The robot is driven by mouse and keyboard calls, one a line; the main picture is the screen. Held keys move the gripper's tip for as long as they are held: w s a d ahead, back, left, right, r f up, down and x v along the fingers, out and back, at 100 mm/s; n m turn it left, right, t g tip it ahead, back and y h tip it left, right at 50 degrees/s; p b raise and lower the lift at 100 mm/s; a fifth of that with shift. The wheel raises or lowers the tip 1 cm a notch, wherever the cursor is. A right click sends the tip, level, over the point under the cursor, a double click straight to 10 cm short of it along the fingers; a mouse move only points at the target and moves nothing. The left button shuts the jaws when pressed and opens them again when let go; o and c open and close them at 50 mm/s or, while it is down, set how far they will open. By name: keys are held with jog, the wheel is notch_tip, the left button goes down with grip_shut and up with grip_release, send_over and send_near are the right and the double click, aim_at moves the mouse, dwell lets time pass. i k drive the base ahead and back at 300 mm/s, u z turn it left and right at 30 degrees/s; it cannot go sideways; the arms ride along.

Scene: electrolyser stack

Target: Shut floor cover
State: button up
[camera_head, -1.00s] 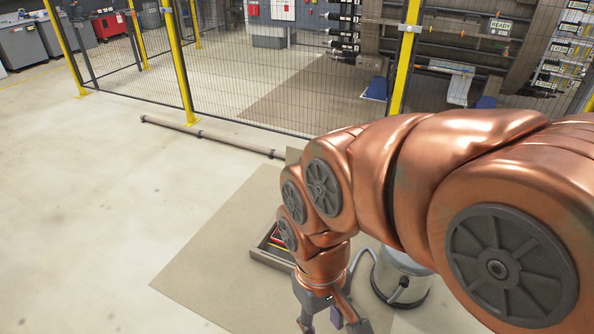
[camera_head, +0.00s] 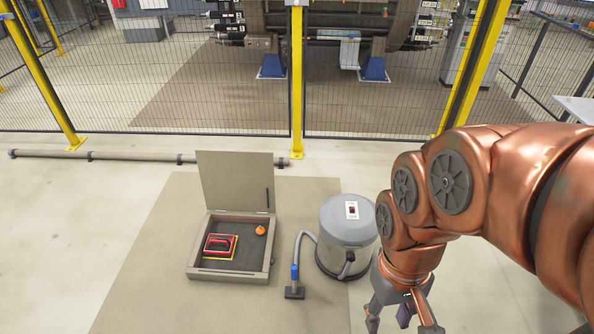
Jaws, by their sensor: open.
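The floor cover (camera_head: 236,180) is a flat beige-grey lid, standing upright at the back edge of a shallow floor box (camera_head: 228,275). A dark slot shows near its right edge. The box is open, and inside lie a red and yellow rectangular frame-like thing (camera_head: 220,246) and a small orange round object (camera_head: 261,230). My gripper (camera_head: 402,324) is at the bottom, right of the box and well apart from the cover. Its fingers are spread and empty, partly cut off by the frame's lower edge.
A grey canister vacuum (camera_head: 347,233) stands between the box and my arm, its hose and nozzle (camera_head: 294,290) reaching down beside the box. A pipe (camera_head: 130,157) lies along the floor before the mesh fence (camera_head: 220,95). The floor left of the mat is clear.

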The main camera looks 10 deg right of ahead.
aim_at(232, 181)
jog(key=z, duration=1.5)
jog(key=i, duration=3.2)
jog(key=u, duration=1.15)
jog(key=i, duration=1.15)
jog(key=u, duration=1.7)
jog(key=i, duration=1.9)
jog(key=u, duration=0.1)
